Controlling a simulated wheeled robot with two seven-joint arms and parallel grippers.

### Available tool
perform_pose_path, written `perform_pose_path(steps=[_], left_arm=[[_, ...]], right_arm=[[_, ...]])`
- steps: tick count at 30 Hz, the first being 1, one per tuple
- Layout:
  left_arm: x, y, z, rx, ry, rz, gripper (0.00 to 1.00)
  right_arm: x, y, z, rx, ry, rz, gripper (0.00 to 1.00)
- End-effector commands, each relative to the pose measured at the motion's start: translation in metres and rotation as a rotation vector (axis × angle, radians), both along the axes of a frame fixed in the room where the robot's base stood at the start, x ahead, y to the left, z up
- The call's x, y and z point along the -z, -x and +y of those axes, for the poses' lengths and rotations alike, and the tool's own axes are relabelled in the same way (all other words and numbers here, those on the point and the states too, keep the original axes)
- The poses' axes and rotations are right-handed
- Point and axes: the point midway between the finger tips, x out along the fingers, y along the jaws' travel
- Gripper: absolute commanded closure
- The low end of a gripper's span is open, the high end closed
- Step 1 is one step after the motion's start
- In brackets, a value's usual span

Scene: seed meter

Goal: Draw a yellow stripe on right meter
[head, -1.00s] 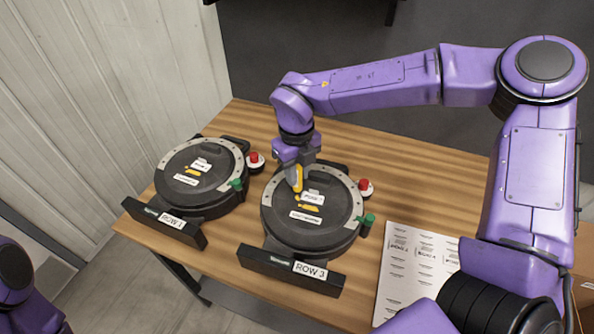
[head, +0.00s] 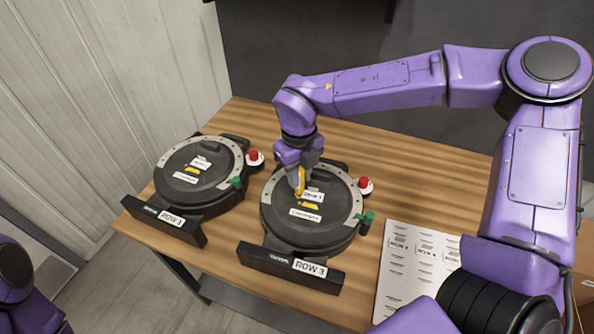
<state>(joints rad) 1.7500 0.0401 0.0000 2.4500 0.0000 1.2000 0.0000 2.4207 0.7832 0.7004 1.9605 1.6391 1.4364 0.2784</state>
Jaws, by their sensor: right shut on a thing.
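The right meter (head: 285,225) is a round black disc housing with a grey rim, behind a block labelled ROW 3 (head: 309,268). My right gripper (head: 299,182) is over its upper left part, pointing down, shut on a yellow marker (head: 300,188). The marker's tip is at or just above the lid; I cannot tell if it touches. A short yellow mark (head: 309,205) shows on the lid between two white labels. Only a purple part of my left arm shows at the lower left; its gripper is out of view.
The left meter (head: 184,200), labelled ROW 1, stands beside it with a similar yellow mark. Each meter has a red button (head: 364,183) and a green knob (head: 365,218) at its right. A printed sheet (head: 405,255) lies on the wooden table (head: 432,180) at the right.

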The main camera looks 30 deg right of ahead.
Motion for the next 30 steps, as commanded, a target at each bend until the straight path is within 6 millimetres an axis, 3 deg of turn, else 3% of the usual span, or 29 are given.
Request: perform_pose_path(steps=[12,30], left_arm=[[-0.002,0.000,0.000,0.000,0.000,0.000,0.70],[-0.007,0.000,0.000,0.000,0.000,0.000,0.70]], right_arm=[[0.000,0.015,-0.001,0.000,-0.001,0.003,1.00],[0.000,0.020,-0.006,0.001,0.000,0.003,1.00]])
